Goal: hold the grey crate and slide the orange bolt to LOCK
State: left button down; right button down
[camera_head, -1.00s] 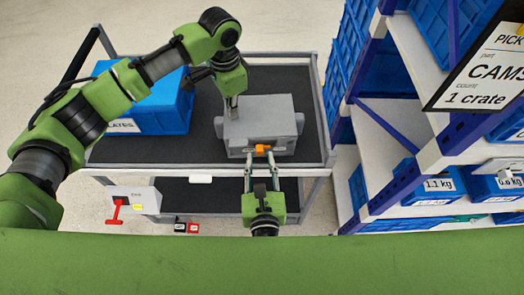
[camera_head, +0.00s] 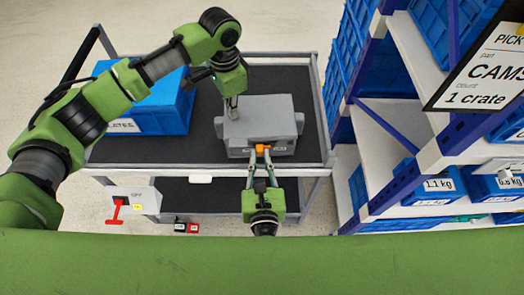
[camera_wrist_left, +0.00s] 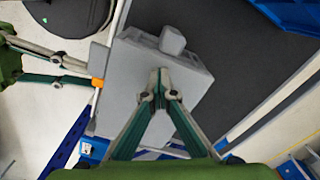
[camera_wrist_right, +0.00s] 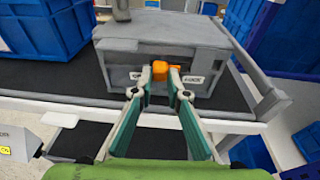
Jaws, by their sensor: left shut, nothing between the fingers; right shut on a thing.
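The grey crate (camera_head: 268,110) stands on the cart's dark top, with handles at its sides. The orange bolt (camera_head: 262,149) is on its front face, between two small white labels in the right wrist view (camera_wrist_right: 159,71). My right gripper (camera_head: 263,156) is shut on the bolt from the front. My left gripper (camera_head: 232,108) is shut and empty, its tips pointing down at the crate's top near the left end. In the left wrist view (camera_wrist_left: 160,72) the tips overlap the crate (camera_wrist_left: 185,85); whether they touch it is unclear.
A blue crate (camera_head: 150,105) stands left of the grey crate on the cart (camera_head: 195,150). A shelf rack (camera_head: 405,100) with blue bins is close on the right. A white box with a red handle (camera_head: 117,208) is at the lower left. The cart top behind is clear.

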pick_arm(q)
jog(key=shift+s+a+f, duration=0.1)
jog(key=shift+s+f, duration=0.05)
jog(key=shift+f, duration=0.15)
pick_arm(e)
jog(key=shift+d, duration=0.3)
jog(key=shift+d+f, duration=0.1)
jog(key=shift+d, duration=0.85)
jog(key=c, duration=2)
grip_release()
jog(key=shift+s+d+r, duration=0.1)
jog(key=shift+s+r, duration=0.1)
jog(key=shift+s, duration=0.6)
jog(key=shift+s+r, duration=0.15)
jog(key=shift+s, duration=0.7)
jog(key=shift+s+d+r, duration=0.1)
jog(key=shift+s+r, duration=0.1)
jog(key=shift+s, duration=0.6)
